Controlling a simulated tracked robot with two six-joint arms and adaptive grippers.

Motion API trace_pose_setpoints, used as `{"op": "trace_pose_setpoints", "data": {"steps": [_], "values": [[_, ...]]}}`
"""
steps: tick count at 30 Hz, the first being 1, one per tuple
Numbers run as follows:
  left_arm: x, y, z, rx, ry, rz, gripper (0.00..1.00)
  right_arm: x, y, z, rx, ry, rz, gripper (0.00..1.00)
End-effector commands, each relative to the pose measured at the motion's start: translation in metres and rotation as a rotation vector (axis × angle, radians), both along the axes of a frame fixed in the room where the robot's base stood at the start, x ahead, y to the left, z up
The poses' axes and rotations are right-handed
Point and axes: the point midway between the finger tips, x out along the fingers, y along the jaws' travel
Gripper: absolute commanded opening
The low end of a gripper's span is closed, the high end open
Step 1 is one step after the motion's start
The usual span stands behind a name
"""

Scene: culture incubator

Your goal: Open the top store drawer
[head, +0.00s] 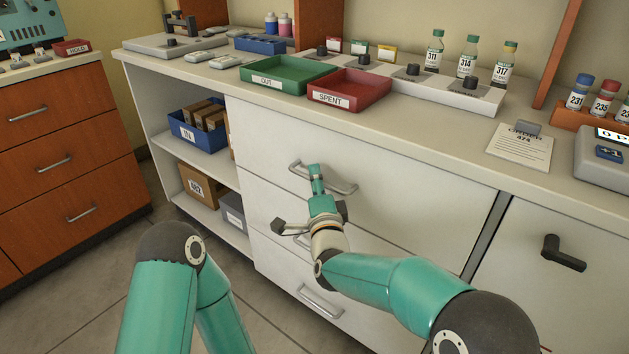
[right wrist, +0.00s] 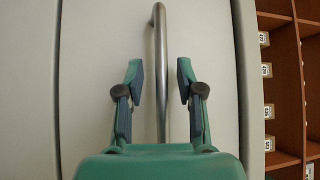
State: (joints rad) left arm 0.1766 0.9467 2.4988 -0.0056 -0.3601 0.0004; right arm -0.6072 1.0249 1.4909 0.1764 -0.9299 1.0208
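The top white drawer (head: 400,205) is shut, its front flush under the counter. Its metal bar handle (head: 343,187) runs across the front and also shows in the right wrist view (right wrist: 160,45). My right gripper (head: 316,180) is at this handle. In the right wrist view my right gripper (right wrist: 162,80) is open, with the bar between its two fingers and visible gaps on both sides. Part of the handle is hidden behind the gripper in the head view. My left arm shows at the lower left, but its gripper is out of view.
More white drawers lie below, with a low handle (head: 320,301). Open shelves with a blue IN bin (head: 196,136) are to the left. A green tray (head: 284,75) and red SPENT tray (head: 349,91) stand on the counter above. A black-handled door (head: 563,253) is right.

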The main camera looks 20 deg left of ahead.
Motion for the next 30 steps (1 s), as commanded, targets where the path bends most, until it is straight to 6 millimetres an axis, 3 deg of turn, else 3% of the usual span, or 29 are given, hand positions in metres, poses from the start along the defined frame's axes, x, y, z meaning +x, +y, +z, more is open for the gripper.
{"op": "trace_pose_setpoints", "data": {"steps": [7,14,24,30], "values": [[0.0,0.0,0.0,0.0,0.0,0.0,0.4,0.0005,-0.0002,0.0,0.0,0.0,-0.001,0.35],[0.0,0.0,0.0,0.0,0.0,0.0,0.4,0.0004,-0.0006,-0.0001,0.0,0.0,-0.001,0.0],[0.0,-0.0004,-0.0001,0.0,0.0,-0.001,0.4,0.0002,0.005,-0.0018,-0.001,0.003,0.0,0.0],[0.0001,0.0,-0.0021,0.0,0.0,0.0,0.4,0.0016,-0.0028,-0.0027,-0.003,0.003,-0.006,0.0]]}}
